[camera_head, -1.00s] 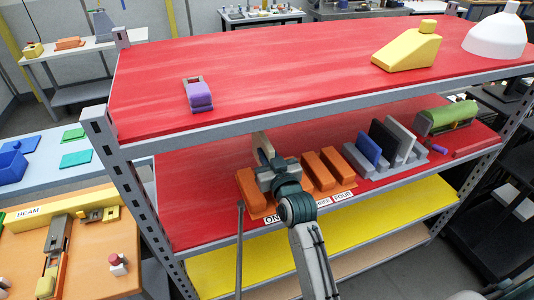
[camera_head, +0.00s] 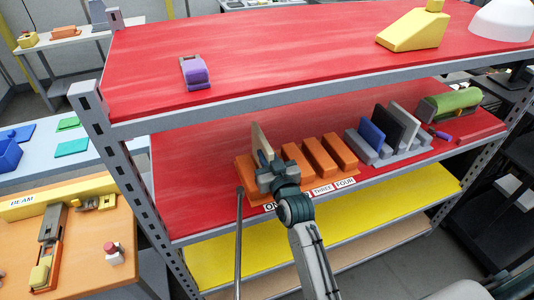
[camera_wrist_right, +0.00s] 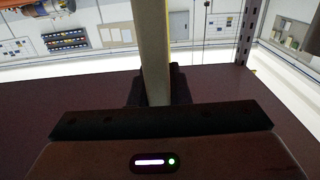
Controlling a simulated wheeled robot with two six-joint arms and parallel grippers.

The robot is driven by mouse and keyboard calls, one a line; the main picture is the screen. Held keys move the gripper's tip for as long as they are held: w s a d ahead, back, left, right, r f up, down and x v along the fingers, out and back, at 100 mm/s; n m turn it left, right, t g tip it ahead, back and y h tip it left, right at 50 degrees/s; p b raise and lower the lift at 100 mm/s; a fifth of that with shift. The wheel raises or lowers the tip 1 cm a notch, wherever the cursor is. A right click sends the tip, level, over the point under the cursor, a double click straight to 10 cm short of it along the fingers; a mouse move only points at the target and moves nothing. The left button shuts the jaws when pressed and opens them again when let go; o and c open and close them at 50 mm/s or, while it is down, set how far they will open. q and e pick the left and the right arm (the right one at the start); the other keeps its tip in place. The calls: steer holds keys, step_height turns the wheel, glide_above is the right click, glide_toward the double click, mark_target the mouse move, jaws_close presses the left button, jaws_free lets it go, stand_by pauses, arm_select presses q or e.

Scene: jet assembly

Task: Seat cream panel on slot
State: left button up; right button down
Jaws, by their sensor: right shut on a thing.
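The cream panel (camera_head: 262,142) stands upright over the left end of the orange slotted rack (camera_head: 321,158) on the middle red shelf. My right gripper (camera_head: 277,175) is shut on it from the front. The panel also shows upright between the fingers in the right wrist view (camera_wrist_right: 152,50). In the head view it lines up with the gap between the two leftmost orange blocks. Its lower edge is hidden by the gripper, so I cannot tell whether it touches the slot's bottom. Labels (camera_head: 323,189) run along the rack's front, "ONE" partly covered. My left gripper is not in view.
To the right, a grey rack (camera_head: 386,152) holds blue, black and grey panels. A green cylinder (camera_head: 450,102) lies beyond it. The upper red shelf (camera_head: 270,60) overhangs, carrying a purple part (camera_head: 195,72) and a yellow wedge (camera_head: 411,30). The shelf left of the orange rack is clear.

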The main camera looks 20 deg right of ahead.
steer(key=shift+f+b, duration=0.8)
steer(key=shift+f, duration=0.75)
steer(key=shift+f, duration=0.25)
steer(key=c, duration=1.3)
jaws_free()
steer(key=shift+s+f, duration=0.1)
steer(key=shift+f, duration=0.05)
